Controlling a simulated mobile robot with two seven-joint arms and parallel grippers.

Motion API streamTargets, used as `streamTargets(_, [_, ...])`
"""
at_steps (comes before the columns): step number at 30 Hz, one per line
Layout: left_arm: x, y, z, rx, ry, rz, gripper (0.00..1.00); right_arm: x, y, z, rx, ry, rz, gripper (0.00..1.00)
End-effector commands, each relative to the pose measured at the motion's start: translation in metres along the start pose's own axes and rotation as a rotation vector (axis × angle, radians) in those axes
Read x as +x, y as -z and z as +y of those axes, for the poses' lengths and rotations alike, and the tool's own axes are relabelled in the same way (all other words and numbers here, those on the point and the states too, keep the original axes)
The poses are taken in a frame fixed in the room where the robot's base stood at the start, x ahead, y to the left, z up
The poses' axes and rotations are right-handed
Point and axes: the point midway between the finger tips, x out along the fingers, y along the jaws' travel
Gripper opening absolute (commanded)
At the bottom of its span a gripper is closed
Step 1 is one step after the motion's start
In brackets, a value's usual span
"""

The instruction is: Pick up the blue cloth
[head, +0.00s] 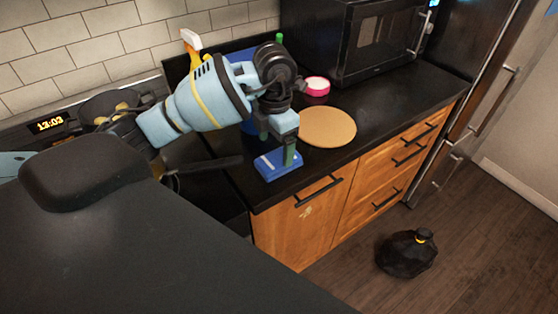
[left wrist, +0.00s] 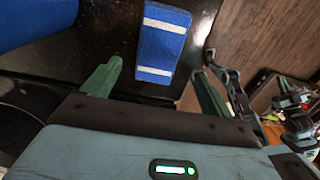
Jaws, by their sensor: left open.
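The blue cloth (head: 278,164) is a small folded blue rectangle with white stripes. It lies flat near the front edge of the black counter. In the left wrist view the cloth (left wrist: 163,45) shows between and beyond the two green fingers. My left gripper (head: 286,148) is just above the cloth, pointing down, open and with nothing held. The wrist view shows its fingers (left wrist: 156,72) spread apart on either side of the cloth's near end. Whether a finger touches the cloth I cannot tell.
A round wooden board (head: 327,127) lies right of the cloth. A pink and white container (head: 317,86) and a black microwave (head: 372,40) stand behind. A blue object (left wrist: 28,22) is left of the cloth in the wrist view. A black bag (head: 406,255) sits on the floor.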

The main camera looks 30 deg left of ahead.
Motion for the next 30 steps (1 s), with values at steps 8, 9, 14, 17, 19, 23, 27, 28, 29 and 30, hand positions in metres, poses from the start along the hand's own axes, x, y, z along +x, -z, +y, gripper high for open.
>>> streamTargets(8, [0.030, -0.002, 0.004, 0.000, 0.003, 0.001, 0.85, 0.000, 0.009, 0.001, 0.000, -0.003, 0.017, 0.00])
streamTargets(9, [0.035, -0.002, 0.004, -0.001, 0.002, 0.001, 0.85, 0.000, 0.009, 0.001, 0.001, -0.003, 0.017, 0.00])
streamTargets(14, [0.050, -0.002, 0.004, 0.000, 0.002, 0.000, 0.85, 0.001, 0.010, -0.001, 0.006, -0.003, 0.020, 0.00])
streamTargets(17, [0.052, -0.002, 0.004, 0.001, 0.001, -0.001, 0.85, 0.001, 0.010, -0.001, 0.008, -0.003, 0.020, 0.00])
streamTargets(19, [0.052, -0.002, 0.004, 0.001, 0.001, -0.001, 0.85, 0.001, 0.010, -0.001, 0.008, -0.003, 0.020, 0.00])
streamTargets(23, [0.051, -0.002, 0.004, 0.000, 0.001, -0.001, 0.80, 0.001, 0.010, -0.001, 0.008, -0.004, 0.019, 0.00])
streamTargets(27, [0.051, -0.002, 0.004, 0.000, 0.001, -0.001, 0.62, 0.001, 0.010, -0.001, 0.008, -0.004, 0.019, 0.00])
streamTargets(28, [0.051, -0.002, 0.004, 0.000, 0.001, -0.001, 0.58, 0.001, 0.010, -0.001, 0.008, -0.004, 0.019, 0.00])
streamTargets(29, [0.051, -0.002, 0.004, 0.000, 0.001, -0.001, 0.54, 0.001, 0.010, -0.001, 0.008, -0.004, 0.019, 0.00])
streamTargets(30, [0.051, -0.002, 0.004, 0.000, 0.001, -0.001, 0.49, 0.001, 0.010, -0.001, 0.008, -0.004, 0.019, 0.00])
